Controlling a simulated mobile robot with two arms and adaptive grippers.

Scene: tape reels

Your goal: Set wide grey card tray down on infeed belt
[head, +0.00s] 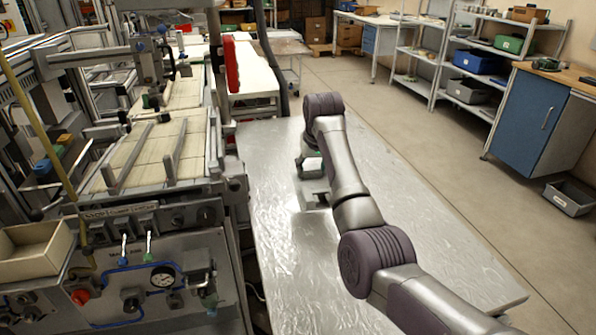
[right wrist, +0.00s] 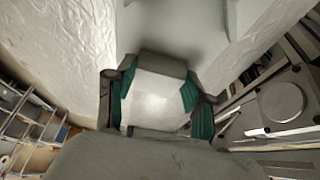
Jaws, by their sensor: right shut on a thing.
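My right gripper (head: 310,172) is low over the metal table, partly hidden by my own arm. In the right wrist view its green-padded fingers (right wrist: 158,105) are closed on a light grey piece, which I take to be the wide grey card tray (right wrist: 155,92). In the head view a small grey patch (head: 314,200) shows below the gripper; most of the tray is hidden there. I cannot tell whether it touches the table. A cream slatted belt (head: 140,155) lies on the machine at left; I cannot tell if it is the infeed belt. My left gripper is not in view.
The metal table (head: 285,255) has bare room around the gripper. A beige open box (head: 35,250) stands on the machine's control panel at left. A pale bench with a red part (head: 231,63) stands behind. Shelves and a blue cabinet (head: 528,115) are at right.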

